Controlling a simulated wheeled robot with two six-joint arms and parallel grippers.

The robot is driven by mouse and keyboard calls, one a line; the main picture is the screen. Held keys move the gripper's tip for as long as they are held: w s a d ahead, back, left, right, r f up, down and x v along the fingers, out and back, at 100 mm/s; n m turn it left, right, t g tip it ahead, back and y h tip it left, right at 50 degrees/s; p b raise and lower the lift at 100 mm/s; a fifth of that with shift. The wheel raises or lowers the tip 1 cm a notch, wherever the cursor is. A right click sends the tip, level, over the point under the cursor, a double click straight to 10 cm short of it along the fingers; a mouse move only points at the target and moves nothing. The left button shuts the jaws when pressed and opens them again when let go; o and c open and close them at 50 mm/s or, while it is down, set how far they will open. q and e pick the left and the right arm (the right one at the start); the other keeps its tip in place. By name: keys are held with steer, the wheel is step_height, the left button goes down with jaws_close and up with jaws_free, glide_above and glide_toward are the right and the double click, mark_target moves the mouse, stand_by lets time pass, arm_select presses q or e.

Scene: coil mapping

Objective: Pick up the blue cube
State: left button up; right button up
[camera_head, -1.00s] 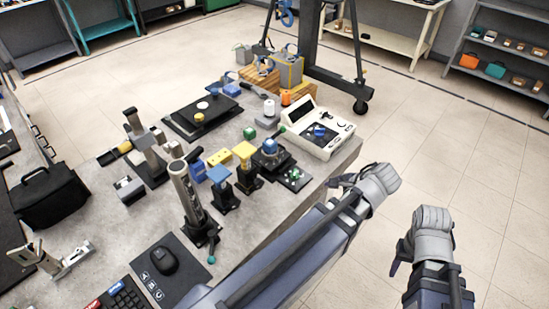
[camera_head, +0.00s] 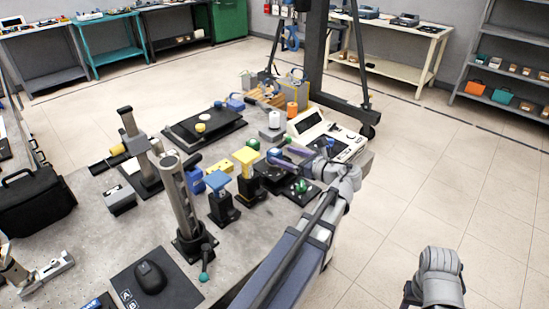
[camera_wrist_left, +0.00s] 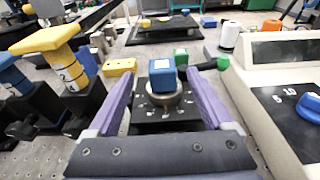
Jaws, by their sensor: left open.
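The blue cube (camera_wrist_left: 162,75) sits on a round metal post on a black marked stage (camera_wrist_left: 160,118) in the left wrist view. My left gripper (camera_wrist_left: 160,84) is open, with one purple finger to each side of the cube and a gap on both sides. In the head view my left gripper (camera_head: 280,154) reaches over the black stage from the right, and its fingers mostly hide the cube. My right arm's grey wrist (camera_head: 440,277) is at the lower right, off the table; its fingers cannot be made out.
A yellow-topped post (camera_wrist_left: 55,50) and blue-topped post (camera_head: 219,181) stand left of the stage. A white meter (camera_head: 328,135) stands close on the right. A tall metal cylinder (camera_head: 180,200) stands nearer the front.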

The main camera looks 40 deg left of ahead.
mark_target(279, 153)
arm_select(q)
steer(key=shift+b+x, duration=0.6)
steer(key=shift+x, duration=2.25)
steer(key=shift+w+d+f, duration=0.1)
jaws_close()
